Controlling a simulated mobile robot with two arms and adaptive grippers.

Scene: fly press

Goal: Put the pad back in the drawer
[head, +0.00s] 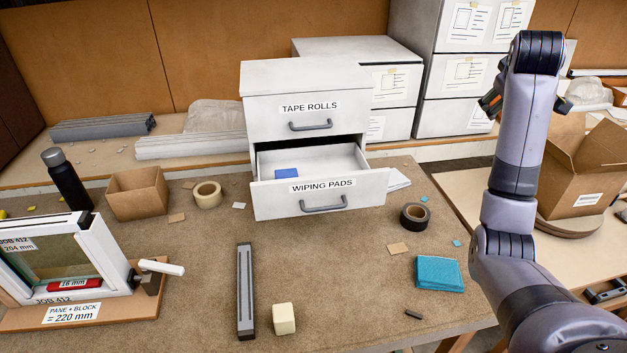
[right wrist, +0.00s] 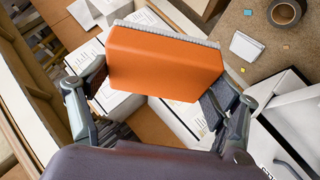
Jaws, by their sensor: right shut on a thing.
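In the right wrist view, my right gripper (right wrist: 160,92) is shut on an orange pad (right wrist: 165,65) with a pale, rough layer along its far edge. The fingers press on its two ends. In the head view, this gripper is raised at the right, near the white boxes, and my arm hides the pad. The open drawer (head: 347,193), labelled WIPING PADS, is the lower one of a white cabinet (head: 281,94), left of my gripper. A small blue pad (head: 287,174) lies inside at its left; its right part looks bare. My left gripper is not in view.
A folded teal cloth (head: 439,273), a black tape roll (head: 414,216) and a cream block (head: 284,318) lie on the bench. A beige tape roll (head: 207,194) and a small cardboard box (head: 138,194) stand left of the drawer. An open carton (head: 580,177) stands behind my right arm.

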